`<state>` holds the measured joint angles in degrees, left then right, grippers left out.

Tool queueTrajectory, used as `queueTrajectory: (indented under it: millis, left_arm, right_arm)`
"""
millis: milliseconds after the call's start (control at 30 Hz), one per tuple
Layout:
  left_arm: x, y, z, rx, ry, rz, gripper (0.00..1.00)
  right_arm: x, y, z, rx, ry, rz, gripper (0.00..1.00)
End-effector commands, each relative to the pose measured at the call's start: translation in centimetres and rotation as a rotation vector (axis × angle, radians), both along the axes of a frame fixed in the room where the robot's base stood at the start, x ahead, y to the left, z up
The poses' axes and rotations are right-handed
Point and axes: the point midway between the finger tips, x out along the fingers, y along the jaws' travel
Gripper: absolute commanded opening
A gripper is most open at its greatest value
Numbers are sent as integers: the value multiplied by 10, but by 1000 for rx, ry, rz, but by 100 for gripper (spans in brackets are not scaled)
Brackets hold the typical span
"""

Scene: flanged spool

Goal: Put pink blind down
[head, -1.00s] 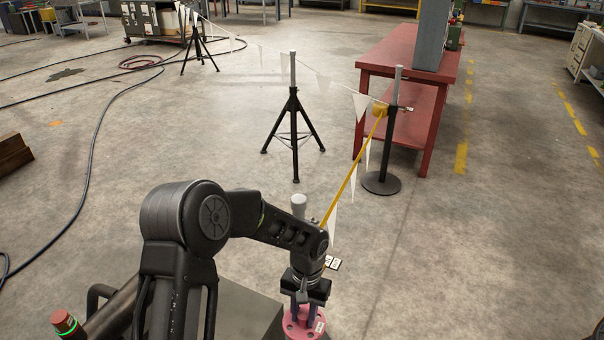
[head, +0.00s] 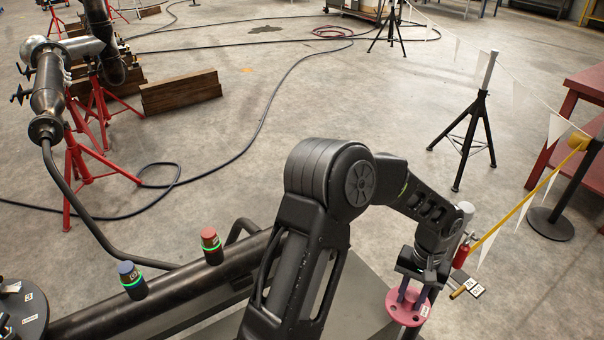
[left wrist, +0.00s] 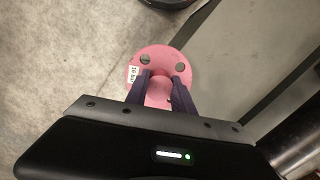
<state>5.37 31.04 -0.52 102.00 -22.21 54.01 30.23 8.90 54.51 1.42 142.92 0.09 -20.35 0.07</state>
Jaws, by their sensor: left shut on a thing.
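The pink blind (head: 404,308) is a round pink disc with bolt holes and a small white label. It is at the lower right of the head view, and it also shows in the left wrist view (left wrist: 150,62). My left gripper (head: 411,292) points down at it and is shut on its raised middle part. In the left wrist view the two dark fingers (left wrist: 160,88) stand on either side of that middle part. Whether the disc touches a surface beneath it, I cannot tell. My right gripper is not in view.
A grey flat surface (head: 350,290) lies beside my left arm. A dark pipe (head: 190,290) with a red-capped (head: 211,245) and a blue-capped piece (head: 131,279) runs at lower left. A stanchion (head: 552,222) with yellow tape stands at right. Open floor lies beyond.

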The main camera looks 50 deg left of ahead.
Motion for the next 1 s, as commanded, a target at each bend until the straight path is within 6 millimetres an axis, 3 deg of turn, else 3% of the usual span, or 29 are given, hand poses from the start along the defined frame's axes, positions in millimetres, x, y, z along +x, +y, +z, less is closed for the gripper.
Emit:
queueTrajectory:
  millis: [33, 100, 400, 600, 1000]
  left_arm:
    - [0, 16, -5, 1, -10, 105, 0]
    - [-3, 35, 2, 0, -12, 264, 0]
    - [-41, 98, 34, -4, -9, 903, 0]
    - [-59, 113, 48, -2, -3, 1103, 0]
    - [-61, 114, 52, -1, -2, 1126, 0]
  right_arm:
    - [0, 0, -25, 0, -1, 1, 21]
    - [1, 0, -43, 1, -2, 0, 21]
    - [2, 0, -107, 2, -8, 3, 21]
    - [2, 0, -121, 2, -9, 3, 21]
    - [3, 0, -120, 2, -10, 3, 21]
